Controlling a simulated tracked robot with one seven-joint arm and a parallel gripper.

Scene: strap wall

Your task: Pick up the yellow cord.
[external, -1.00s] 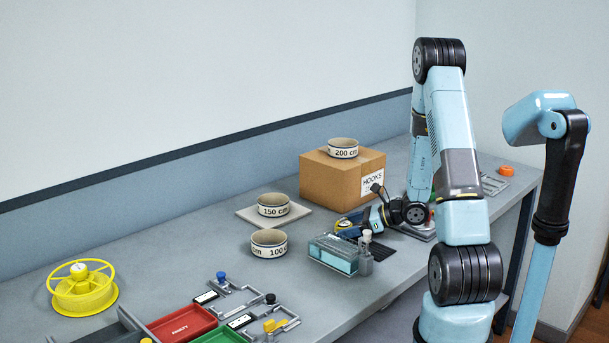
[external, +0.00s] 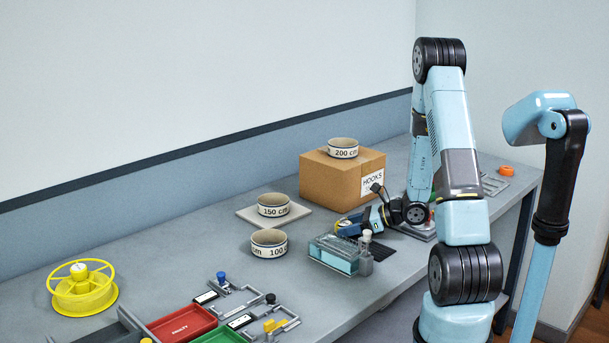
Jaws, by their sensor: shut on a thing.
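My gripper (external: 347,228) is low over the bench in the external view, in front of the cardboard box and behind the clear-lidded case. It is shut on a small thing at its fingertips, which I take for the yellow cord. The cord is mostly hidden by the fingers, and its shape is too small to make out. I cannot tell whether it touches the bench.
A clear case (external: 334,254) and a small bottle (external: 366,262) stand just in front of my gripper. Ring labelled 100 (external: 268,244), ring labelled 150 (external: 273,206) and a box (external: 325,180) are near. A yellow reel (external: 84,290) and red tray (external: 182,323) are further left.

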